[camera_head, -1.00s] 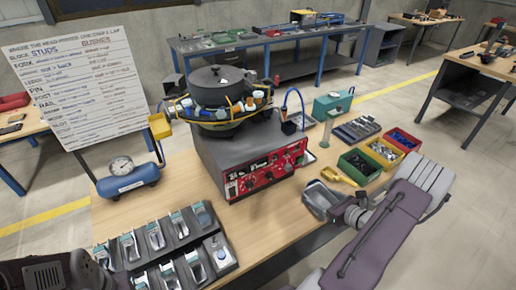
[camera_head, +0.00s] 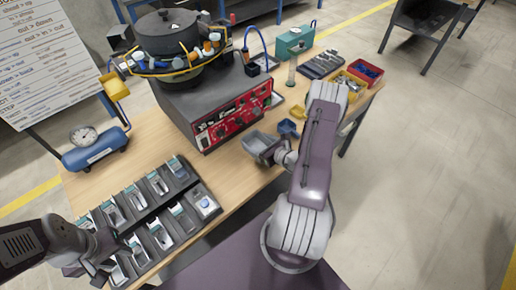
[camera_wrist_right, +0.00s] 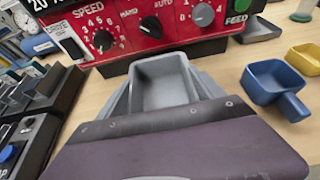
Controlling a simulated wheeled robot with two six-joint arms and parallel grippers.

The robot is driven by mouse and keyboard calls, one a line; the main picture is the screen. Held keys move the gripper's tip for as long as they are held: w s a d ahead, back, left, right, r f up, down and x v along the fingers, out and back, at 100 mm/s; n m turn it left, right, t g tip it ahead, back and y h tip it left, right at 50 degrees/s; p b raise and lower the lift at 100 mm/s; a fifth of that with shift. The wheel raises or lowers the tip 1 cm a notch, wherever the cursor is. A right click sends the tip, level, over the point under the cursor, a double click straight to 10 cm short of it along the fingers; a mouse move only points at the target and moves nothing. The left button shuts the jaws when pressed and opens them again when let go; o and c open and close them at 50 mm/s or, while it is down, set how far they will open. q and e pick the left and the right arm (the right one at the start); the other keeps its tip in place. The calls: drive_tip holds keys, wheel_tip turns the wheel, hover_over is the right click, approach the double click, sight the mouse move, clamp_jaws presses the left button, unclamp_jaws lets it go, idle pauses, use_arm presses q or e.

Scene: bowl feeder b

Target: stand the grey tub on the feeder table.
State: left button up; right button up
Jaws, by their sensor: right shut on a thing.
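The grey tub (camera_head: 259,142) is an open, empty rectangular bin, upright by the front edge of the wooden feeder table (camera_head: 232,178). It also shows in the right wrist view (camera_wrist_right: 165,84), in front of the red control panel. My right gripper (camera_head: 270,152) is shut on the tub's near side. I cannot tell whether the tub's base touches the table. My left gripper (camera_head: 108,246) is low at the left, over the near end of the black parts trays (camera_head: 150,212); its fingers are too unclear to read.
The bowl feeder (camera_head: 168,45) stands on its grey box with the red panel (camera_head: 236,118) behind the tub. A blue scoop (camera_head: 287,129) and a yellow scoop (camera_head: 298,112) lie right of it. Bare wood shows between the tub and the trays.

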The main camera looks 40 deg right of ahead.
sight(258, 149)
wheel_tip(258, 149, down, 4)
drive_tip(key=shift+w+r, duration=0.1)
drive_tip(key=shift+f, duration=0.2)
drive_tip(key=o, duration=1.5)
drive_tip(key=shift+r, duration=0.1)
drive_tip(key=shift+r, duration=0.2)
drive_tip(key=v, duration=1.2)
